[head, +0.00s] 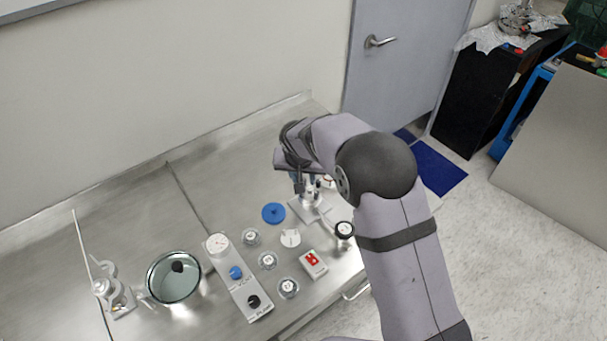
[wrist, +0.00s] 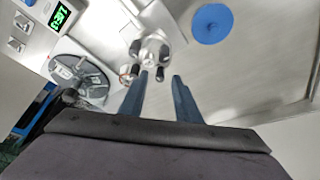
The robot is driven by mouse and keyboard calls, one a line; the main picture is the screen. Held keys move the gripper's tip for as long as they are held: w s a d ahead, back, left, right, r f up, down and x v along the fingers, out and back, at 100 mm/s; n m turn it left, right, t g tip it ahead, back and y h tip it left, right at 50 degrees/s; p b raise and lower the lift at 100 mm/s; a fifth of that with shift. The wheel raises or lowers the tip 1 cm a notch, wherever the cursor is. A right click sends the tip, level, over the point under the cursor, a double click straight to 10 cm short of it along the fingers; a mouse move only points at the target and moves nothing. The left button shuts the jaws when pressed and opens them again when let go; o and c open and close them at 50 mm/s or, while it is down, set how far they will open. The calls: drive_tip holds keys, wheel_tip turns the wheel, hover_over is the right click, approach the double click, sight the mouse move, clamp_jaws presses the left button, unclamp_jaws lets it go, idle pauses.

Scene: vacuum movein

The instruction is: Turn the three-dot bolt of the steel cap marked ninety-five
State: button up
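My gripper (wrist: 161,76) is open in the wrist view, its two blue-grey fingers apart with nothing clearly between them. Just beyond the fingertips is a small steel fitting (wrist: 150,50) with several dark-tipped arms or bolts around it; the left fingertip overlaps its lower edge in the picture, and contact cannot be told. In the head view my gripper (head: 304,186) hangs over a steel fitting on a square plate (head: 309,213), partly hidden by the arm. Several small round clear-sided pieces with marked tops, one of them here (head: 267,260), stand on the bench. No ninety-five or three-dot mark is readable.
A blue disc (head: 273,213) lies left of the plate. A green display (wrist: 60,16) and a grey round piece (wrist: 78,72) show in the wrist view.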

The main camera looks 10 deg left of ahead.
drive_tip(key=shift+f, duration=0.2)
clamp_jaws()
